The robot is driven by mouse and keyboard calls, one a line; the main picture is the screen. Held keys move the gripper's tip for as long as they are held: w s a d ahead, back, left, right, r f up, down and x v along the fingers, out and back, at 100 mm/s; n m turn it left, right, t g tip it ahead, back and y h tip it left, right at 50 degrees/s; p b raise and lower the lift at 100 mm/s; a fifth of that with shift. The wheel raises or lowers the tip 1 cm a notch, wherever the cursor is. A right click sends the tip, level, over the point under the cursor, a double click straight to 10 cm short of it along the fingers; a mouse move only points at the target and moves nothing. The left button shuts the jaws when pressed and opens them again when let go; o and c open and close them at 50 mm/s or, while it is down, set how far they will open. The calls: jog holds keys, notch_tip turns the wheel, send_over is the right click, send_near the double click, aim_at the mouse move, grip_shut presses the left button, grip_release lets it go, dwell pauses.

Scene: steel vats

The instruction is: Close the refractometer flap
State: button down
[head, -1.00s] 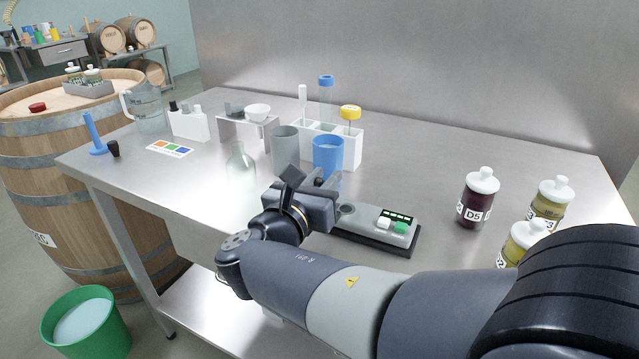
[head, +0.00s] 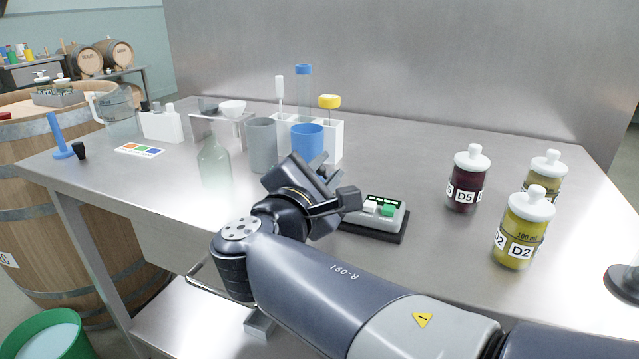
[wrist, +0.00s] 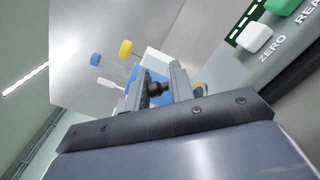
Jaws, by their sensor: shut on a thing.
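The refractometer (head: 386,214) is a grey box on a dark base with a green and a white button and a lit display. Its left end, with the well, is hidden behind my gripper in the head view. In the wrist view its panel (wrist: 285,30) shows at the upper right. My gripper (head: 325,172) is at the refractometer's left end. In the wrist view my gripper (wrist: 156,88) is shut on a small dark knob (wrist: 157,90), which looks like the flap's knob. The flap plate itself is hidden, so I cannot tell its angle.
A blue cup (head: 307,141), a grey cup (head: 262,146) and a white rack (head: 334,142) stand close behind my gripper. A clear bottle (head: 214,165) is to the left. Jars (head: 466,181) stand at the right. The bench front is clear beyond the refractometer.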

jog(key=shift+s+d+f+m+b, duration=0.1)
jog(key=shift+d+f+m+b, duration=0.1)
jog(key=shift+m+b, duration=0.45)
jog(key=shift+s+d+f+m+b, duration=0.1)
jog(key=shift+d+m+b, duration=0.05)
jog(key=shift+m+b, duration=0.45)
jog(key=shift+m, duration=0.25)
jog(key=shift+r, duration=0.1)
jog(key=c, duration=1.5)
grip_release()
jog(key=shift+o, duration=1.1)
